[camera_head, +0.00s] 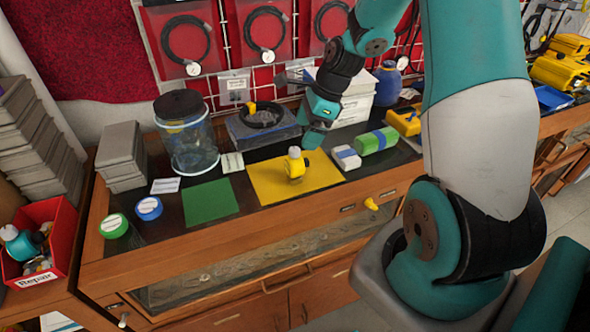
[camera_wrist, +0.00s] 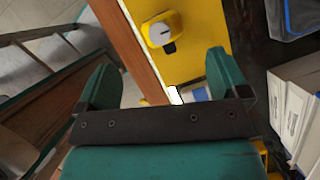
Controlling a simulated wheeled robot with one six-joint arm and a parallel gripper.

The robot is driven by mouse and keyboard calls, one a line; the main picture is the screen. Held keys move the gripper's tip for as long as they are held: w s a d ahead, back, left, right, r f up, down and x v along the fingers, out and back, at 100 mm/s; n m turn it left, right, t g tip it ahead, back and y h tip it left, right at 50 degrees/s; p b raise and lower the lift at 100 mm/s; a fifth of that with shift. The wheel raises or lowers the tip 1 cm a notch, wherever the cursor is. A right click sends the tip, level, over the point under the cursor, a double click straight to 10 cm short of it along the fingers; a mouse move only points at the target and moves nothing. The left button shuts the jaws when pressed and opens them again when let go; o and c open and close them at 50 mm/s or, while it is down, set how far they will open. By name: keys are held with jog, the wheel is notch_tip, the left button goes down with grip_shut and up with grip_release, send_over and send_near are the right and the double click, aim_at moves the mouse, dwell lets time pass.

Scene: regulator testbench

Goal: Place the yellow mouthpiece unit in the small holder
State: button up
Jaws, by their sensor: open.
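A yellow unit with a pale round face (camera_head: 295,165) stands on the yellow mat (camera_head: 263,184) in the head view; it looks like the mouthpiece unit. In the wrist view the yellow unit (camera_wrist: 162,30) lies ahead of the fingers, with a white disc and a dark stub. My gripper (camera_head: 313,132) is above the bench, behind and right of the unit. In the wrist view my gripper (camera_wrist: 161,70) has its fingers wide apart with nothing held between them. I cannot tell which thing is the small holder.
A green mat (camera_head: 210,201) lies left of the yellow one. A white-and-blue pack (camera_head: 346,157) and a green pack (camera_head: 377,140) lie to the right. A red bin (camera_head: 42,215) stands left.

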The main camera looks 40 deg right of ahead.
aim_at(294, 149)
jog(key=p+x, duration=0.2)
jog(key=x, duration=0.7)
jog(key=shift+w+a, duration=0.1)
jog(key=shift+a, duration=0.05)
jog(key=c, duration=1.5)
jog(key=shift+r, duration=0.15)
jog(key=shift+r, duration=0.25)
grip_shut()
notch_tip(294, 149, up, 19)
jog(key=b, duration=0.1)
jog(key=shift+r+b, duration=0.2)
jog(key=shift+b, duration=0.1)
